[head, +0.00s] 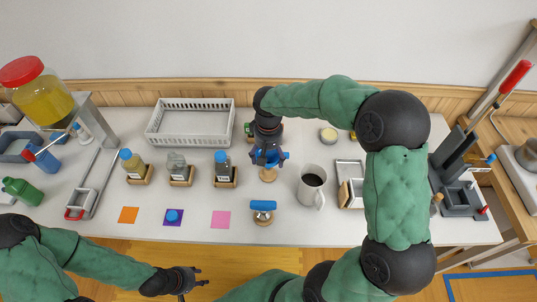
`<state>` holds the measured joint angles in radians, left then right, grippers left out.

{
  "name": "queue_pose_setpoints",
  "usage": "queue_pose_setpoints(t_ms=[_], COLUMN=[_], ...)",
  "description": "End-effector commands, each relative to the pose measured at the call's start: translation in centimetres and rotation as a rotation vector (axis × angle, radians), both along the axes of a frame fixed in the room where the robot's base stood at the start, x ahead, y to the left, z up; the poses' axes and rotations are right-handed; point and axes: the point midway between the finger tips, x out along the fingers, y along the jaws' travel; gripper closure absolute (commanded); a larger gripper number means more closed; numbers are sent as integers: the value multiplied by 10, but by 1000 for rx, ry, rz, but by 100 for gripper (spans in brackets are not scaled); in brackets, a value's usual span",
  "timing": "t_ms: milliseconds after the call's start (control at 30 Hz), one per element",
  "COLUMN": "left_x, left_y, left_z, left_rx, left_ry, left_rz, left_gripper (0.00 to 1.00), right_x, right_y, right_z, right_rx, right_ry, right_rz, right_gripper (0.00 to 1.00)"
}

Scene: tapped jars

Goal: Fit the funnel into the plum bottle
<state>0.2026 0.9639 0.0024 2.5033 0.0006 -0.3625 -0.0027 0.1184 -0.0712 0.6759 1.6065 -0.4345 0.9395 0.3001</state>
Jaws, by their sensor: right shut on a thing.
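My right gripper (267,152) points down and is shut on a blue piece (282,156), which looks like the funnel; the fingers hide part of it. It is at or just above a round wooden stand (268,175); I cannot tell if they touch. Left of it, three small bottles stand in wooden holders. The middle one (177,164) looks greyish and uncapped and may be the plum bottle; its label colour is too small to tell. A blue cap (172,215) lies on a purple square (180,222). My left gripper (198,276) is open and empty before the table's front edge.
Blue-capped bottles (133,164) (223,166) flank the middle one. A white basket (192,135) stands behind them. A white mug (312,185) and a blue-topped item on a wooden stand (263,206) are near my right gripper. A tapped jar (45,100) stands at left.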

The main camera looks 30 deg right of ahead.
Motion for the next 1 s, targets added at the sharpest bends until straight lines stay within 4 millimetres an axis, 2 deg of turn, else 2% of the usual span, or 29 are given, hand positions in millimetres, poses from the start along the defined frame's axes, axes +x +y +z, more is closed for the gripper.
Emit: queue_pose_setpoints(t_ms=[200,633,1000], left_x=[0,0,0], left_y=[0,0,0], left_z=[9,11,36], left_rx=[0,0,0], left_ry=[0,0,0], left_rz=[0,0,0], left_gripper=[60,60,60], right_x=[1,1,1], right_y=[0,-1,-1], right_z=[11,14,45], right_rx=[0,-1,-1], right_ry=[-3,-5,-5], right_rz=[0,0,0], right_gripper=[62,62,62])
